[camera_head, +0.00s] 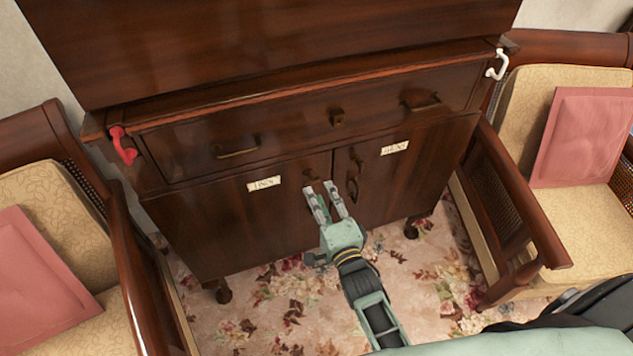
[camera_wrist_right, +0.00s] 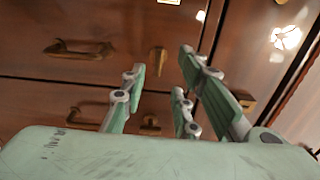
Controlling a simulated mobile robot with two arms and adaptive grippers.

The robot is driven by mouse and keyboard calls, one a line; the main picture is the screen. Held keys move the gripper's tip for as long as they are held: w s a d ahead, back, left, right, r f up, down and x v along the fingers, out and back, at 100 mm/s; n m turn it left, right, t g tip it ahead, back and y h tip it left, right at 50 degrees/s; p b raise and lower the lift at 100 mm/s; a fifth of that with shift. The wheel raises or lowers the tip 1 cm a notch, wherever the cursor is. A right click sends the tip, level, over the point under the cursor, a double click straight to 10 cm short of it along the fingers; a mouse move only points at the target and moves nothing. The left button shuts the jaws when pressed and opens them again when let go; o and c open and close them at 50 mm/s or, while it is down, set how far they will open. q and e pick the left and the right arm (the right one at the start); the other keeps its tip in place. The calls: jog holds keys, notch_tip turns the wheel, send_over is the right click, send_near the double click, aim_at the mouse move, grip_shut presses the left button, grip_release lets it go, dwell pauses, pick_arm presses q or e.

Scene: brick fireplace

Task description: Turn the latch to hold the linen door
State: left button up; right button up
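The left cabinet door (camera_head: 235,215) carries a pale label (camera_head: 263,183) that appears to read LINEN; the door looks closed. Small dark fittings (camera_head: 311,173) sit at its upper right edge, partly hidden by my gripper. Which fitting is the latch I cannot tell. My right gripper (camera_head: 326,187) has its two fingers apart, with nothing between them, in front of the seam between the doors. Its fingers (camera_wrist_right: 160,75) also show spread in the right wrist view, with brass-coloured fittings (camera_wrist_right: 157,60) beyond them. Contact cannot be judged. My left gripper is out of view.
The right door (camera_head: 420,175) has a label and a dark pull (camera_head: 353,188). A drawer (camera_head: 300,125) lies above. A red hook-like piece (camera_head: 123,146) is at the cabinet's left corner, a white one (camera_head: 497,65) at the right. Armchairs flank both sides; flowered carpet (camera_head: 280,310) lies in front.

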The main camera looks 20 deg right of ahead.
aim_at(313, 183)
jog(key=w, duration=0.3)
jog(key=shift+f, duration=0.1)
jog(key=shift+w+a, duration=0.1)
jog(key=shift+w, duration=0.8)
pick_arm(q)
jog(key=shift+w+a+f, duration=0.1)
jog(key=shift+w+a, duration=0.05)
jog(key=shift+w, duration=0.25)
pick_arm(e)
grip_shut()
